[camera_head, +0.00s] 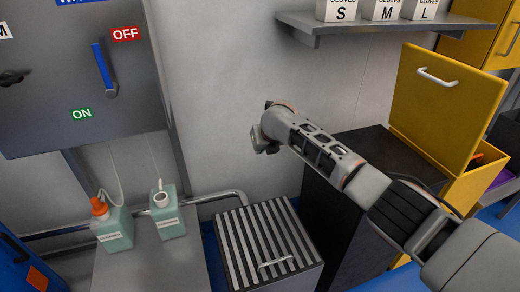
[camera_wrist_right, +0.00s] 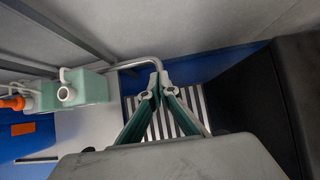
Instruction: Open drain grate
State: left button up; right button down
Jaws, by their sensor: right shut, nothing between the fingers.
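The drain grate (camera_head: 240,238) has light and dark slats and lies flat on top of a grey box low by the wall. A small bar handle (camera_head: 276,264) sits near its front edge. The slats also show in the right wrist view (camera_wrist_right: 181,122), partly hidden behind the fingers. My right gripper (camera_head: 268,146) is above and behind the grate, near the wall, and apart from it. In the right wrist view its fingertips (camera_wrist_right: 160,82) are together with nothing held. My left gripper is not in view.
Two green bottles (camera_head: 172,222) stand on a grey surface (camera_head: 150,266) left of the grate. A pipe (camera_head: 215,196) runs along the wall behind it. A black cabinet (camera_head: 325,215) stands close on the right. A shelf (camera_head: 360,24) with glove boxes and an open yellow drawer unit (camera_head: 445,105) are at upper right.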

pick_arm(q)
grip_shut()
pick_arm(e)
jog(key=v, duration=1.2)
